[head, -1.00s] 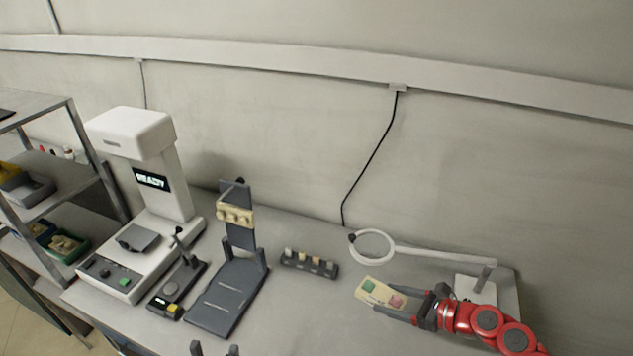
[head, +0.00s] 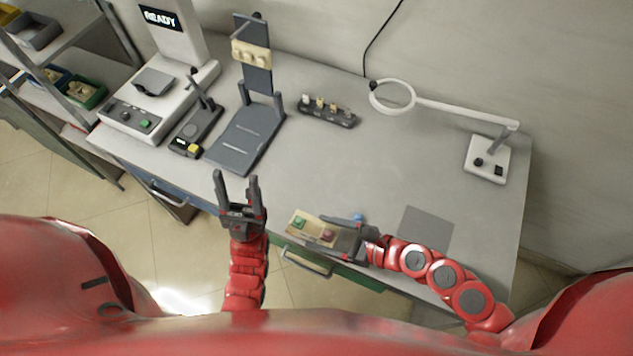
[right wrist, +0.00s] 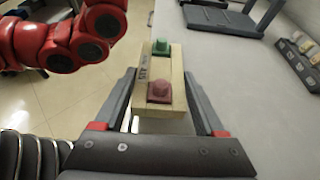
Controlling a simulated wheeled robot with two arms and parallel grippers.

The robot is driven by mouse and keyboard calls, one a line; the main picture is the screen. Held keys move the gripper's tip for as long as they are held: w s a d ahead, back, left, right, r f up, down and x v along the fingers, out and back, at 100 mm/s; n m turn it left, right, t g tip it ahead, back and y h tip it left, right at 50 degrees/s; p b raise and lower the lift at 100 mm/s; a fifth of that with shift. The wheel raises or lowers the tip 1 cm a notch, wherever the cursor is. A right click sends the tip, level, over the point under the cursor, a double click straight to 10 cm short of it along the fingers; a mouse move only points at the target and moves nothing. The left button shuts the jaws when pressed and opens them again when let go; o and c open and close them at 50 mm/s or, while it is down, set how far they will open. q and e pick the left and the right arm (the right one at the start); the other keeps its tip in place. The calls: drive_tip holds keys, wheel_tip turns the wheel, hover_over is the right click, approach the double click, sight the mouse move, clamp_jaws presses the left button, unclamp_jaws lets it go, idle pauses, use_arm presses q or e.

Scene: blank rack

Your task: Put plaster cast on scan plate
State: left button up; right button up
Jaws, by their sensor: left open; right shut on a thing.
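The scan plate (head: 153,82) is a small grey square on the white scanner at the left, and it looks bare. A cream piece with several bumps (head: 251,55), perhaps the plaster cast, sits high on a dark upright stand (head: 258,80). My right gripper (head: 332,228) is shut on a beige block (head: 312,231) with one green and one red piece, near the table's front edge. The block also fills the middle of the right wrist view (right wrist: 160,92), between the fingers. My left gripper (head: 237,182) is open and empty near the front edge, below the stand's base.
A small device with a lever (head: 197,128) stands between scanner and stand. A dark strip with several pegs (head: 328,111) lies right of the stand. A ring lamp (head: 392,97) and a grey mat (head: 427,228) are at the right. The middle of the table is clear.

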drive_tip(key=shift+w+a, duration=0.1)
drive_tip(key=shift+a, duration=0.1)
drive_tip(key=w, duration=0.5)
drive_tip(key=shift+a+f, duration=0.1)
drive_tip(key=shift+f, duration=0.1)
drive_tip(key=p, duration=0.2)
hover_over(325, 187)
drive_tip(key=shift+a+f, duration=0.1)
drive_tip(key=shift+f, duration=0.3)
wheel_tip(325, 187, down, 3)
drive_tip(key=shift+f+p, duration=0.1)
drive_tip(key=shift+p, duration=0.8)
drive_tip(key=shift+f, duration=0.25)
